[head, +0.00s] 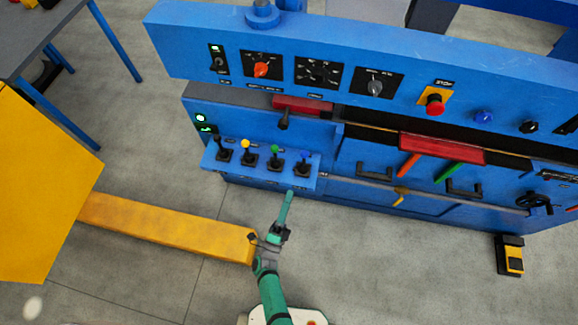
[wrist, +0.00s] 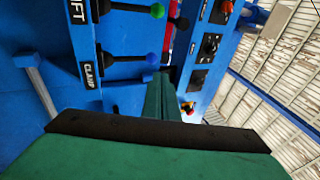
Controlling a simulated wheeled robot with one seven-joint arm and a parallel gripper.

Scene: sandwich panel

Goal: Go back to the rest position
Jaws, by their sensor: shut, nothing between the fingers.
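My gripper (head: 289,196) is on the green arm in the head view. Its fingers are shut with nothing between them. The tip is at the lower front edge of the blue lever shelf (head: 235,167) in that view, below the blue-knobbed lever (head: 304,157); I cannot tell whether it touches. In the wrist view my green fingers (wrist: 163,98) point toward the panel, close to a blue knob (wrist: 152,58). A green knob (wrist: 157,11) is above it, and a "CLAMP" label (wrist: 90,75) is to the left.
Black-, yellow- and green-knobbed levers (head: 276,152) stand beside the blue one. A red stop button (head: 435,103) and dials are above. A yellow beam (head: 165,226) lies to my arm's left, a pedal (head: 510,255) to the right. Bare floor (head: 400,265) lies between arm and pedal.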

